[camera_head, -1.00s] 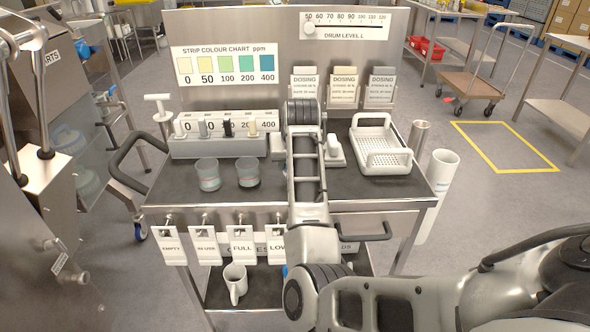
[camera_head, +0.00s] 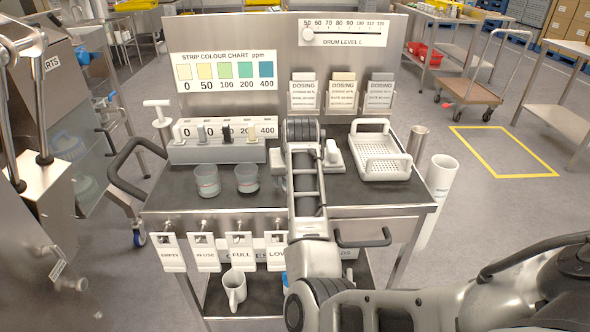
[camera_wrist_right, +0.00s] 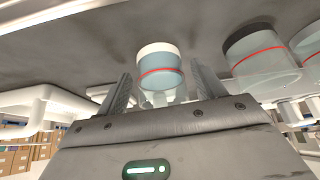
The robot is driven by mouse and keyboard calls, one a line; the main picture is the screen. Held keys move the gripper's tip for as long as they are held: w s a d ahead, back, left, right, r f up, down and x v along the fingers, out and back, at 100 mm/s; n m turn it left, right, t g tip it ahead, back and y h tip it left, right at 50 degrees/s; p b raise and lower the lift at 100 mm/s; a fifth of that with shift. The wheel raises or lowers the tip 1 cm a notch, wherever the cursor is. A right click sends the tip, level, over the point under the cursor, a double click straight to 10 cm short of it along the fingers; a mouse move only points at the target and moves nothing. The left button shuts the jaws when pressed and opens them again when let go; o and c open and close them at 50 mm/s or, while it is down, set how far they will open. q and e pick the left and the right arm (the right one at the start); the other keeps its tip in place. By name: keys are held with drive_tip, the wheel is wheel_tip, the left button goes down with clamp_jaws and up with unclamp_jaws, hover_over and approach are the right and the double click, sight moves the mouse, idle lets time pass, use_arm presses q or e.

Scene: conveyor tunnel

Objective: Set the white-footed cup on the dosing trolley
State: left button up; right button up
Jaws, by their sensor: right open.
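The white-footed cup (camera_wrist_right: 160,70) shows upside down in the right wrist view, a clear cup with a red line and a white base. It stands between the two fingers of my right gripper (camera_wrist_right: 164,84), which is open, with no clear finger contact. In the head view my right arm hides the gripper and nearly all of this cup. The dosing trolley (camera_head: 390,196) has a dark top and a back panel with dosing cards. Two other clear cups, a left one (camera_head: 207,181) and a right one (camera_head: 247,179), stand on its top. My left gripper is not in view.
A white perforated basket (camera_head: 385,165) stands at the right of the top. A grey strip holder (camera_head: 218,152) is behind the cups. The top's front right is clear.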

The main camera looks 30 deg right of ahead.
use_arm(q)
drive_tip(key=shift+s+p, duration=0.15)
drive_tip(key=shift+p, duration=0.3)
use_arm(e)
drive_tip(key=v, duration=1.2)
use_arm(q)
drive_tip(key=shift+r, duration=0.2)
